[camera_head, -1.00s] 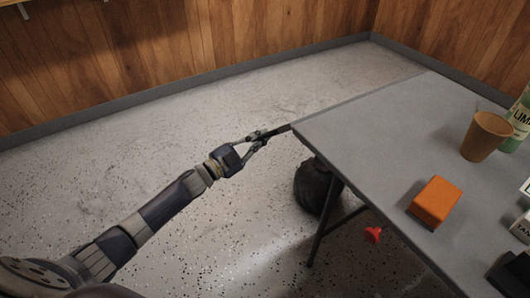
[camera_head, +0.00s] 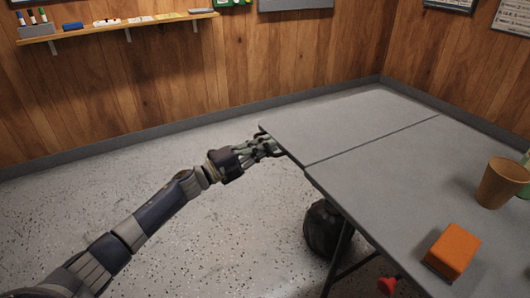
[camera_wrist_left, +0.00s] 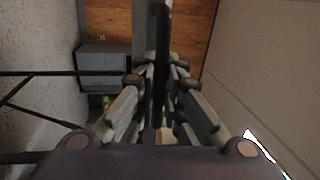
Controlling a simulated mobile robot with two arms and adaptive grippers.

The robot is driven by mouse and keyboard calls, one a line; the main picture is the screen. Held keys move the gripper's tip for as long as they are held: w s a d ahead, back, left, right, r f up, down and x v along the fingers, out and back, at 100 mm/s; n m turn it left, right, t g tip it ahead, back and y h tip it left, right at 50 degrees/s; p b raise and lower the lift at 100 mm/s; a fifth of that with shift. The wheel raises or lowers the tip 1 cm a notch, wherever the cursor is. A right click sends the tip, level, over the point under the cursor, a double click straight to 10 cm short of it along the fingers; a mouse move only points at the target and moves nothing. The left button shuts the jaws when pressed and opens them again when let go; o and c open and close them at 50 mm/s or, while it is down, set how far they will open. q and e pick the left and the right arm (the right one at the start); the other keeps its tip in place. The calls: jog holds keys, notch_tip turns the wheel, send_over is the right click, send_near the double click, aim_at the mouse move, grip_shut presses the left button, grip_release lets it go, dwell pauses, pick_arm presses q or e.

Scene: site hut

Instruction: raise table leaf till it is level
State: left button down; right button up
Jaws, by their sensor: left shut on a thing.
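The table leaf (camera_head: 345,122) is a grey panel at the far end of the grey table (camera_head: 390,180), beyond a thin dark seam. It lies roughly in line with the main top; a slight slope is hard to tell. My left gripper (camera_head: 272,148) is shut on the leaf's left edge near its outer corner. In the left wrist view the leaf's dark edge (camera_wrist_left: 160,60) runs between the fingers (camera_wrist_left: 155,85). My right gripper is in neither view.
An orange block (camera_head: 453,251) and a brown cup (camera_head: 502,183) stand on the main top. A red knob (camera_head: 387,286) shows beside the table's near edge. A dark bag (camera_head: 325,228) sits on the floor underneath. A wall shelf (camera_head: 120,25) is at the back left.

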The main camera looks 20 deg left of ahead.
pick_arm(q)
jog(key=shift+r+m, duration=0.3)
jog(key=shift+r, duration=0.15)
jog(key=c, duration=1.7)
grip_release()
jog(key=shift+s+a, duration=0.1)
jog(key=v, duration=1.2)
jog(key=shift+f, duration=0.1)
